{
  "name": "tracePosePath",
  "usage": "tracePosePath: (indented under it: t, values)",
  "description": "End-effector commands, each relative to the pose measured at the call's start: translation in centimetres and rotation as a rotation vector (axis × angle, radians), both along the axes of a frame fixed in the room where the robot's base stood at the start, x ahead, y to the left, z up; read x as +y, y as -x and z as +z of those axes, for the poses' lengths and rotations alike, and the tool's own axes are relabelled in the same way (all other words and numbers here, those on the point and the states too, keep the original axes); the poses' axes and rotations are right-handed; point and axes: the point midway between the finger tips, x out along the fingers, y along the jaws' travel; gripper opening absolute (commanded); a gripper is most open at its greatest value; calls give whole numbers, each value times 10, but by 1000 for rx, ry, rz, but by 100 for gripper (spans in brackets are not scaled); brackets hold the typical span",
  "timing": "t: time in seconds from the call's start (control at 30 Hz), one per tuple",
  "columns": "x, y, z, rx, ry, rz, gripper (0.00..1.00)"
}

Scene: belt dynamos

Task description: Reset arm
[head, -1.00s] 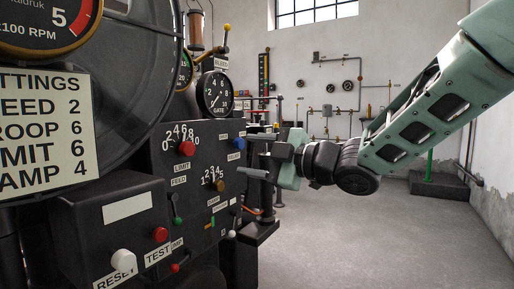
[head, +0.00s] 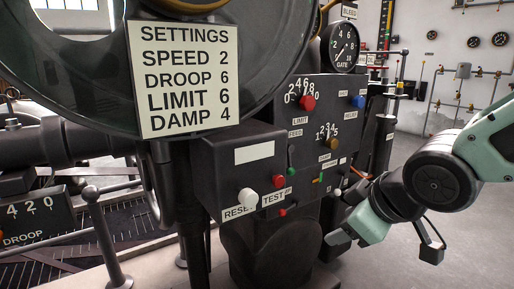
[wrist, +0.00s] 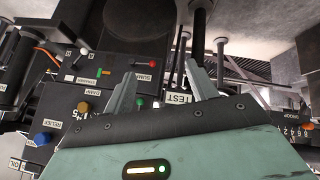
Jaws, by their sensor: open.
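My gripper (head: 341,216) is in front of the right lower part of the dark control panel (head: 318,125) in the head view. Its two fingers are spread and empty in the wrist view (wrist: 163,70). My arm bends in from the right edge. Nothing is held, and I see no clear contact with the panel. The panel bears a red knob (head: 307,103), a blue knob (head: 358,102) and a brass knob (head: 333,145). The box at its left has a white RESET knob (head: 248,198) and a red knob by the TEST label (head: 279,181).
A SETTINGS sign (head: 184,80) reads speed 2, droop 6, limit 6, damp 4. A GATE gauge (head: 343,47) stands above the panel. A metal post (head: 100,235) and a dial box marked DROOP (head: 35,222) are at left. Grey floor (head: 450,250) is open at right.

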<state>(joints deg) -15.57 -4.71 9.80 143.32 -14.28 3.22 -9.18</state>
Motion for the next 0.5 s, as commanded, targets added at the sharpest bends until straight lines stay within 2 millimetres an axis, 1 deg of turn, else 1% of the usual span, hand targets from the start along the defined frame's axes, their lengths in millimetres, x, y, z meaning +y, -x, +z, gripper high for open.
tracePosePath:
  t: [0.03,0.07,0.1,0.17,0.2,0.37,0.4,0.5]
  values:
    - [8,24,-12,102,13,-21,57]
    - [10,38,-19,163,22,-37,57]
    - [13,57,-27,240,36,-59,57]
    - [17,85,-37,348,59,-86,57]
    - [18,103,-42,417,77,-102,57]
    - [21,175,-52,666,158,-162,57]
    - [21,174,-36,665,155,-165,57]
    - [20,172,-13,659,153,-166,57]
